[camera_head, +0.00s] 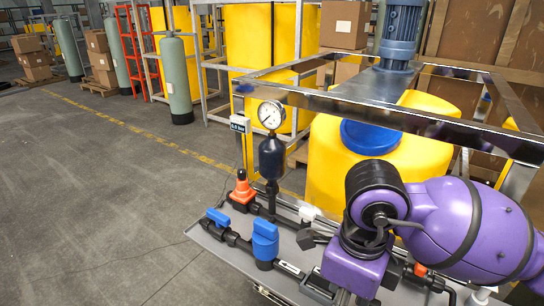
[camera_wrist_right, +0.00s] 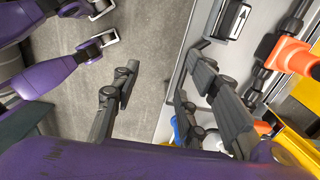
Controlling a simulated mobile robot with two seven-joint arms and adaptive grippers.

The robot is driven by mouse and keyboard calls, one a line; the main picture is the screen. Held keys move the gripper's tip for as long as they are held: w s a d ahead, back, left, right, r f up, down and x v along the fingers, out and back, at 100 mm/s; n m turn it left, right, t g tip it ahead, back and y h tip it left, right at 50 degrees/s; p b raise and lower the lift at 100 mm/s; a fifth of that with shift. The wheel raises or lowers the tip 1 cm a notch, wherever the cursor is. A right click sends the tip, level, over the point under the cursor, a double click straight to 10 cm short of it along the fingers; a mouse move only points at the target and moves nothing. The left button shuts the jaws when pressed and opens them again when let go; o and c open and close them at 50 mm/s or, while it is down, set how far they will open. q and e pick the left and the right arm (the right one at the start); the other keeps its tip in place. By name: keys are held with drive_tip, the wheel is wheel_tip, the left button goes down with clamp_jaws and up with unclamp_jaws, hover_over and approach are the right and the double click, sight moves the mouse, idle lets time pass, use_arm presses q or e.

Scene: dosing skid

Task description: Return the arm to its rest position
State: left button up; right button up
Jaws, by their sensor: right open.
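My right arm comes in from the right in the head view, purple with black joints, and hangs over the front part of the dosing skid. Its wrist hides part of the piping, and its fingertips are not clearly seen there. In the right wrist view my right gripper (camera_wrist_right: 170,95) is open, its dark fingers wide apart with nothing between them. One finger is over the bare floor, the other over the grey skid tray (camera_wrist_right: 181,83). My left gripper does not show in either view.
Blue-handled valves (camera_head: 265,240), an orange-capped part (camera_head: 242,188) and a pressure gauge (camera_head: 271,115) stand close left of the arm. A metal frame bar (camera_head: 390,112), a yellow tank (camera_head: 330,165) and a motor (camera_head: 400,35) are behind. The floor (camera_head: 90,200) at left is clear.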

drive_tip(key=s+a+g+y+p, duration=0.2)
drive_tip(key=s+a+g+y, duration=0.5)
drive_tip(key=s+a, duration=0.55)
drive_tip(key=s+a+r+m+y+p, duration=0.2)
drive_tip(key=a+r+m+y, duration=0.2)
drive_tip(key=a+r+y, duration=0.25)
drive_tip(key=w+r+m+t+y+p, duration=0.1)
drive_tip(key=w+r+m+t+y, duration=0.45)
drive_tip(key=m+y, duration=0.2)
drive_tip(key=w+d+f+m+t+h+p, duration=0.25)
drive_tip(key=w+d+m+t, duration=0.3)
drive_tip(key=m+t, duration=0.75)
drive_tip(key=w+d+f+m+t+h, duration=0.2)
drive_tip(key=d+f+m+t+h, duration=0.3)
drive_tip(key=d+f+m+h, duration=0.8)
use_arm(q)
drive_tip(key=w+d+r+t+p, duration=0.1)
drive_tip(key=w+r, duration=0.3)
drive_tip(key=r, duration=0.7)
drive_tip(key=shift+p, duration=0.8)
use_arm(e)
drive_tip(key=s+d+f+m+g+h, duration=0.2)
drive_tip(key=s+d+f+m+g, duration=0.2)
drive_tip(key=s+f, duration=0.6)
drive_tip(key=s+d+f+m+g+h, duration=0.3)
drive_tip(key=s+f+m+g, duration=0.1)
drive_tip(key=s+f, duration=0.6)
drive_tip(key=shift+s+d+f+m, duration=0.2)
drive_tip(key=shift+d+m, duration=0.15)
drive_tip(key=shift+m, duration=0.3)
